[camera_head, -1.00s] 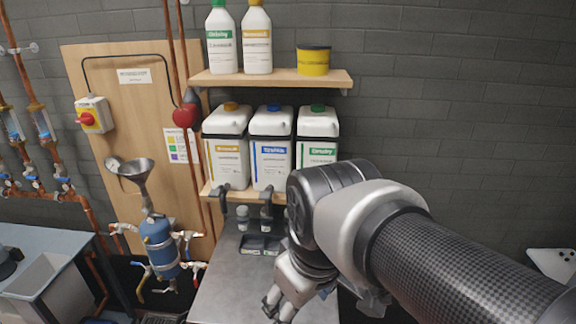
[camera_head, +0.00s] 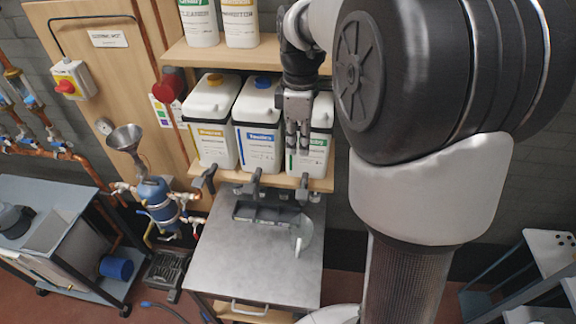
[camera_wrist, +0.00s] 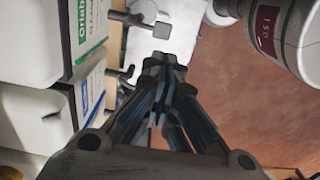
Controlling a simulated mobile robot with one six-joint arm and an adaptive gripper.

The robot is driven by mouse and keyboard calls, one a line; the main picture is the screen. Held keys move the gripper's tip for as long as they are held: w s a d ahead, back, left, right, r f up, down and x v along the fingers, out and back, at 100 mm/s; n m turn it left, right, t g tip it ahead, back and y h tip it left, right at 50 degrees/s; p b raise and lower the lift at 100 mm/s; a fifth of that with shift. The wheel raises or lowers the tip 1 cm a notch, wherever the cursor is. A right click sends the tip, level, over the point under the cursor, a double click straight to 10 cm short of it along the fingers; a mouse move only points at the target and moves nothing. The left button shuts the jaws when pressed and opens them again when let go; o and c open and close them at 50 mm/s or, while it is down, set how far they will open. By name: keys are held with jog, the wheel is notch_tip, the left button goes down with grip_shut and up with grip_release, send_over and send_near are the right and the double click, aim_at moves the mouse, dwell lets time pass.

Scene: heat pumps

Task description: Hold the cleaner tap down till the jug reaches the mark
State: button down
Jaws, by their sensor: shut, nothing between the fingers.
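The cleaner container (camera_head: 318,155), white with a green label, stands at the right of three on the lower shelf. Its dark tap (camera_head: 302,188) sticks out below the shelf edge. It also shows at the left of the wrist view (camera_wrist: 85,25), with a tap (camera_wrist: 130,18) beside it. My gripper (camera_head: 298,152) points down in front of this container, above the tap and apart from it. In the wrist view its fingertips (camera_wrist: 164,64) are together and empty. A pale, curved object, probably the jug (camera_head: 303,234), stands on the bench below; its mark and level cannot be made out.
Yellow-label (camera_head: 213,140) and blue-label (camera_head: 259,145) containers stand to the left with their own taps. The upper shelf (camera_head: 225,56) is close above. A dark tray (camera_head: 262,213) lies on the metal bench (camera_head: 245,265), whose front is clear.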

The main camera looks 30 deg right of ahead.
aim_at(297, 193)
notch_tip(297, 193, down, 14)
jog(key=shift+f+b, duration=0.1)
jog(key=shift+b, duration=0.2)
dwell(0.4)
jog(key=shift+s+a, duration=0.1)
